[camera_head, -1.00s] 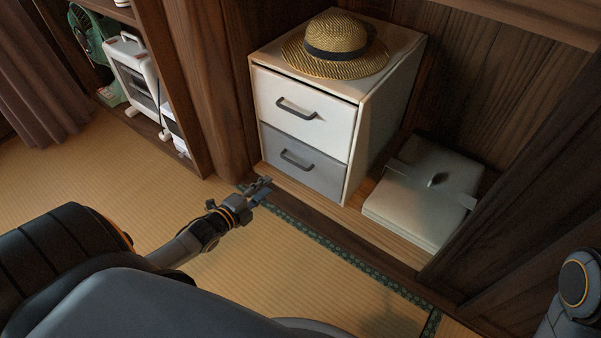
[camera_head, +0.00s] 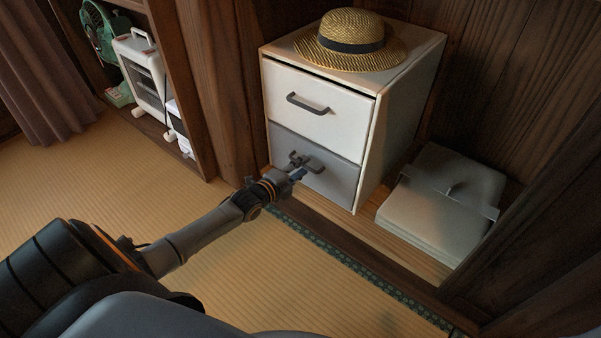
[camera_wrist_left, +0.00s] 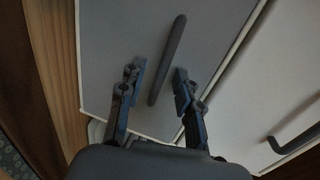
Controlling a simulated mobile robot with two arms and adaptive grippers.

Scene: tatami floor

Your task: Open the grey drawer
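The grey drawer (camera_head: 338,183) is the lower drawer of a small white cabinet (camera_head: 411,97), and it looks shut. Its dark bar handle (camera_head: 316,167) runs across its front. My left gripper (camera_head: 298,168) is at the left part of this handle in the head view. In the left wrist view my left gripper (camera_wrist_left: 158,82) is open, with one finger on each side of the line of the handle (camera_wrist_left: 168,60). The handle's near end shows between the fingertips. I cannot tell whether the fingers touch it. My right gripper is not in view.
The white upper drawer (camera_head: 322,112) has a similar handle, also seen in the left wrist view (camera_wrist_left: 295,140). A straw hat (camera_head: 350,40) lies on the cabinet. A pale flat case (camera_head: 440,203) lies to the right. Dark wooden walls flank the alcove; tatami is clear in front.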

